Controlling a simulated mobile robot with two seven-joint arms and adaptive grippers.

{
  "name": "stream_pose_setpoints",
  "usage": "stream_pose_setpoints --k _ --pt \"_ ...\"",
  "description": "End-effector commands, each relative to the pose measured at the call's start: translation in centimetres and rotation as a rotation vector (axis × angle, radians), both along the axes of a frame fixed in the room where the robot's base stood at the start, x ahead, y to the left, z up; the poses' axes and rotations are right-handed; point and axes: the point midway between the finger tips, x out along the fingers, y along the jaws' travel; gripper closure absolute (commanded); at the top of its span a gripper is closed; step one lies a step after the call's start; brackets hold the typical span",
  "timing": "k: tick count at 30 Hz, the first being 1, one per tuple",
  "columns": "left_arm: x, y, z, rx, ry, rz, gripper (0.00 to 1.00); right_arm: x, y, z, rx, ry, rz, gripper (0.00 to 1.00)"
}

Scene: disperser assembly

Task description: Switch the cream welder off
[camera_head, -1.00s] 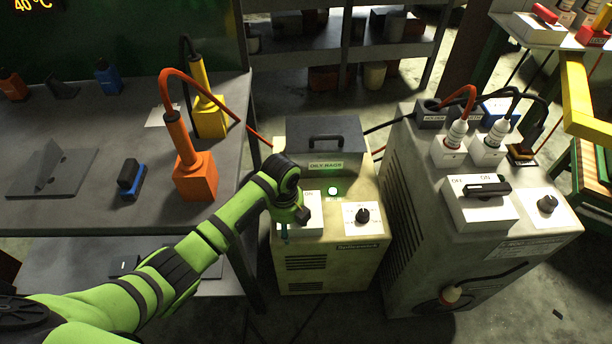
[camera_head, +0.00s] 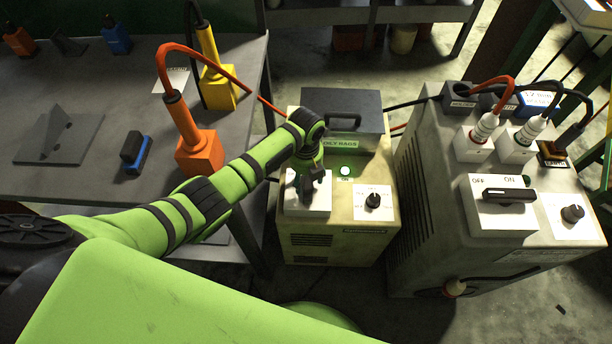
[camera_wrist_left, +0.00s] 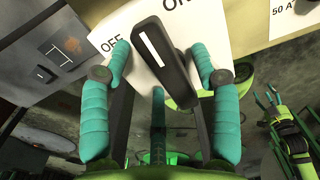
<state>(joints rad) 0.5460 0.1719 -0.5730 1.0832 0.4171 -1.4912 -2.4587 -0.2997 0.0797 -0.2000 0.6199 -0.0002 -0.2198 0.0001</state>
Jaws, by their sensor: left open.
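The cream welder (camera_head: 340,235) stands on the floor between the bench and a larger grey welder. In the left wrist view the black switch handle (camera_wrist_left: 165,60) lies between the open teal fingers (camera_wrist_left: 160,48), with a gap on both sides. OFF and ON labels show beside it.
The larger grey welder (camera_head: 425,200) with its own OFF/ON switch (camera_head: 508,196) stands close on the right. A black box (camera_head: 368,110) sits at the back of the cream welder. The grey bench (camera_head: 70,185) is left, holding orange (camera_head: 200,152) and yellow (camera_head: 220,92) blocks with cables.

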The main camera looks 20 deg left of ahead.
Motion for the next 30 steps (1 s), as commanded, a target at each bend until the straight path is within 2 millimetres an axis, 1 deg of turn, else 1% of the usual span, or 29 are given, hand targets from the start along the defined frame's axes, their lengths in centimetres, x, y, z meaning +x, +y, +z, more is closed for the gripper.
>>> stream_pose_setpoints --k 6,8,9,10,11,22,26,30 --pt "0.0 0.0 0.0 0.000 0.000 0.001 0.38 0.0 0.0 0.0 0.000 0.000 0.000 0.42" --pt "0.0 0.0 0.0 0.000 0.000 0.001 0.62 0.0 0.0 0.0 0.000 0.000 0.000 0.42" --pt "0.0 0.0 0.0 0.000 0.000 0.001 0.78 0.0 0.0 0.0 0.000 0.000 0.000 0.42" --pt "0.0 0.0 0.0 0.000 0.000 0.001 0.90 0.0 0.0 0.0 0.000 0.000 0.000 0.42" --pt "0.0 0.0 0.0 0.000 0.000 0.001 0.95 0.0 0.0 0.0 0.000 0.000 0.000 0.42" --pt "-0.1 0.1 0.0 0.000 0.002 0.028 0.95 0.0 0.0 0.3 0.000 0.000 -0.001 0.42" --pt "-0.1 0.1 0.1 0.000 0.002 0.079 0.95 0.0 0.0 0.8 0.000 0.000 -0.001 0.42" --pt "-0.3 0.2 0.2 0.001 0.003 0.171 0.95 0.0 0.0 1.6 0.000 0.000 -0.001 0.42"
